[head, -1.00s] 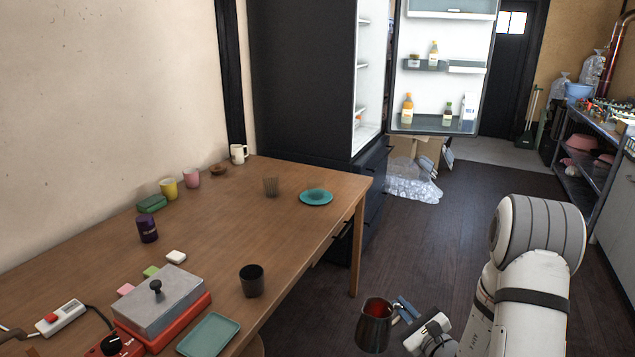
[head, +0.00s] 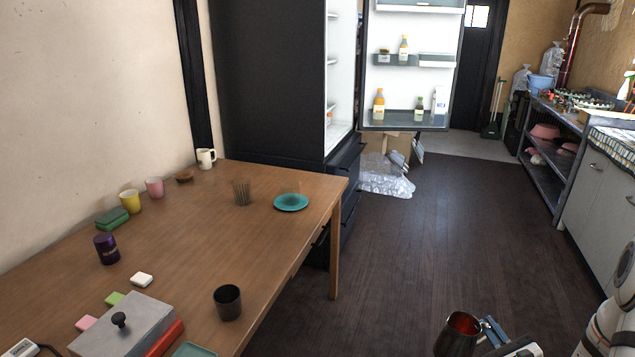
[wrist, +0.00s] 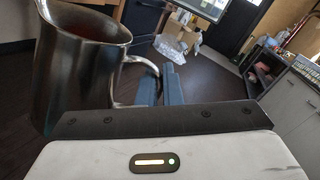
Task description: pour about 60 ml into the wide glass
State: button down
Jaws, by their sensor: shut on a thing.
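A dark metal pitcher (head: 456,336) with red-brown liquid inside is at the bottom right of the head view, off the table and over the floor. My gripper (head: 491,331) is shut on its handle. The wrist view shows the pitcher (wrist: 75,70) upright at left, its handle between the blue fingers (wrist: 160,86). A small ribbed, see-through glass (head: 242,193) stands on the table near the teal plate; I cannot tell for sure that it is the wide glass. A dark cup (head: 227,302) stands near the table's front edge.
The wooden table (head: 190,245) also holds a teal plate (head: 291,202), yellow cup (head: 130,201), pink cup (head: 155,187), white mug (head: 206,158), purple tin (head: 107,248) and grey-lidded box (head: 125,325). The fridge door (head: 408,70) stands open. The floor right of the table is clear.

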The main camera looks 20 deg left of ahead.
aim_at(290, 193)
jog(key=u, duration=1.1)
jog(key=i, duration=0.1)
jog(key=z, duration=2.5)
jog(key=i, duration=1.3)
jog(key=z, duration=1.8)
jog(key=i, duration=0.15)
jog(key=u, duration=4.55)
